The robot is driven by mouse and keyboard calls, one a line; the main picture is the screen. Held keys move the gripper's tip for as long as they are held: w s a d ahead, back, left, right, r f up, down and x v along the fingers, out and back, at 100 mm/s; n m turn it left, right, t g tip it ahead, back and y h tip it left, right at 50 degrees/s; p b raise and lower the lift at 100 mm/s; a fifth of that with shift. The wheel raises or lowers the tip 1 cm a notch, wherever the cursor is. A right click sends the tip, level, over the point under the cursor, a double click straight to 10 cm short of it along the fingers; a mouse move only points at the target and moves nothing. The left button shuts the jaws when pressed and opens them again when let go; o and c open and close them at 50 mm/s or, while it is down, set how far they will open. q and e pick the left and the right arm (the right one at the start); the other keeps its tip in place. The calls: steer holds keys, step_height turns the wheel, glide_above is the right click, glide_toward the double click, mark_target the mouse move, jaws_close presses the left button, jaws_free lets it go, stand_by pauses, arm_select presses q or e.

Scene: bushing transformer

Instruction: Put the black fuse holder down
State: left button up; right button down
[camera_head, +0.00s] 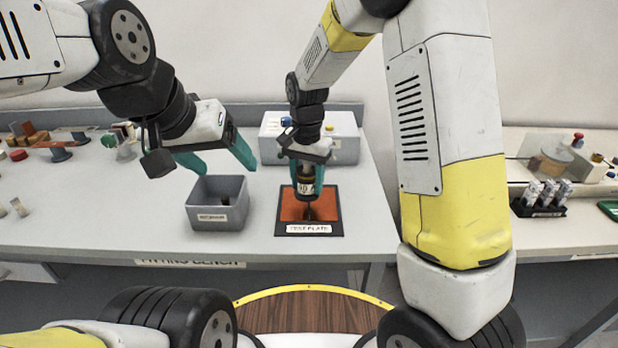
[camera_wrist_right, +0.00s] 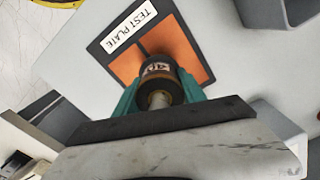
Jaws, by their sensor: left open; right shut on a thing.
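The black fuse holder (camera_head: 306,186) is a dark cylinder with a pale label. My right gripper (camera_head: 305,174) is shut on it and holds it upright over the orange test plate (camera_head: 328,205). In the right wrist view the fuse holder (camera_wrist_right: 159,76) sits between the teal fingers, with the orange plate (camera_wrist_right: 184,52) beyond it. I cannot tell whether its lower end touches the plate. My left gripper (camera_head: 217,160) is open and empty, above and behind the grey bin.
The grey bin (camera_head: 217,215) stands left of the plate. A white box (camera_head: 345,140) with coloured buttons is behind it. Small parts (camera_head: 40,140) lie at the far left of the bench. A rack of clear-topped pieces (camera_head: 540,205) stands on the right bench.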

mark_target(309, 191)
steer(key=shift+w+d+f, duration=0.15)
steer(key=shift+w+f, duration=0.05)
steer(key=shift+f, duration=0.7)
steer(key=shift+w+d+f, duration=0.1)
steer(key=shift+w+f, duration=0.05)
steer(key=shift+f, duration=0.75)
steer(key=shift+f, duration=0.15)
steer(key=c, duration=0.7)
jaws_free()
